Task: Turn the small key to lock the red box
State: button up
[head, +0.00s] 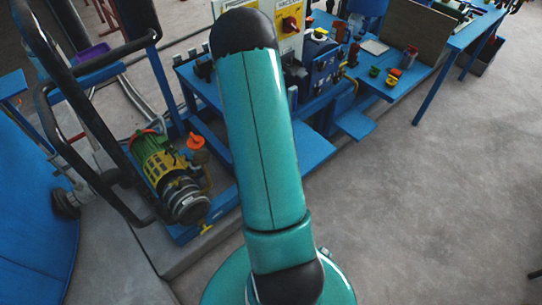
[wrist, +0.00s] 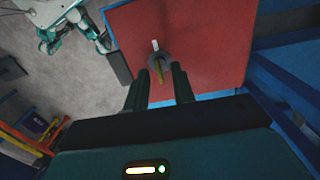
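The red box (wrist: 215,35) fills the upper middle of the wrist view, its flat red face toward the camera. On that face is a small key (wrist: 158,70), with a yellowish part and a grey round part around it. A small white mark (wrist: 155,45) lies just above it. My gripper (wrist: 160,72) has its two dark fingers apart, one on each side of the key. The fingers do not visibly touch it, and how close the tips are to the face is hard to tell. In the head view my teal arm hides the gripper, and I cannot make out the key.
In the head view a green and yellow motor (head: 158,160) stands left of my arm, beside black curved rails (head: 85,110). A blue workbench (head: 375,85) with small parts is behind. Grey floor (head: 430,200) is free at right. Blue frame bars (wrist: 285,110) run right in the wrist view.

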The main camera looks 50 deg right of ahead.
notch_tip(320, 180, up, 14)
dwell(0.5)
jog(key=shift+f, duration=0.15)
dwell(0.4)
